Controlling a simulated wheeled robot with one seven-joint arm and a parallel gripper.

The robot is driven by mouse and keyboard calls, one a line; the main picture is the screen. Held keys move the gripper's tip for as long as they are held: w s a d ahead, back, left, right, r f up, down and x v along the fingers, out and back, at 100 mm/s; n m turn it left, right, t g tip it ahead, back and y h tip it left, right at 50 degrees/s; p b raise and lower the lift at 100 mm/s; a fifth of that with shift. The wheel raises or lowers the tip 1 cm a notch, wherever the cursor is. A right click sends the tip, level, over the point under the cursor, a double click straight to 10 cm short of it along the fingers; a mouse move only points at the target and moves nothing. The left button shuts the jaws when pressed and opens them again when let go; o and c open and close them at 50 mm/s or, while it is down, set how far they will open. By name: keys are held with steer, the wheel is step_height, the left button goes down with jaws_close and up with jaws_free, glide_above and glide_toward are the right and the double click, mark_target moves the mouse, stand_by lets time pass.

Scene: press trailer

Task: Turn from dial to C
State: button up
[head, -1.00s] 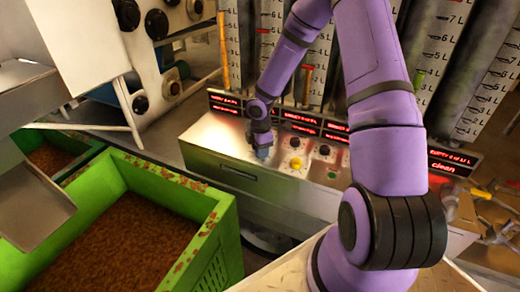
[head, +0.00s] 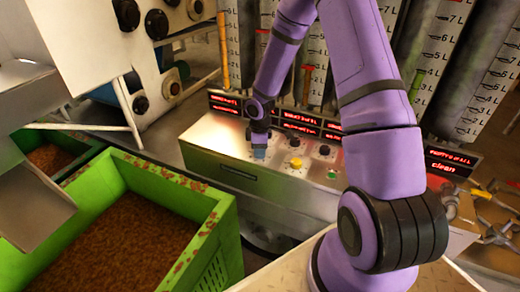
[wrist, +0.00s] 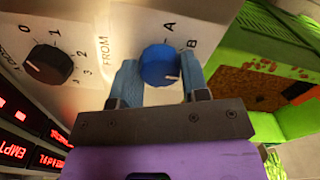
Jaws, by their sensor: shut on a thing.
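The from dial (wrist: 160,66) is a round blue knob on the pale panel, with FROM printed beside it and the letters A and B near its rim. A pale mark shows near its lower right edge; no C is visible, and my right finger covers part of that side. My gripper (wrist: 160,82) has its blue fingers on both sides of the dial, shut on it. In the head view my gripper (head: 259,152) points down at the left part of the control box (head: 215,140), and the dial cannot be made out there.
A black dial (wrist: 48,65) numbered from 0 sits left of the blue one in the wrist view. A yellow button (head: 295,163) and a black knob (head: 324,150) are to the right on the box. Red displays (head: 300,122) line its back. A green crate (head: 150,215) stands front left.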

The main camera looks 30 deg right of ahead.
steer(key=o, duration=0.9)
step_height(320, 180, up, 11)
steer(key=shift+f, duration=0.1)
stand_by(0.6)
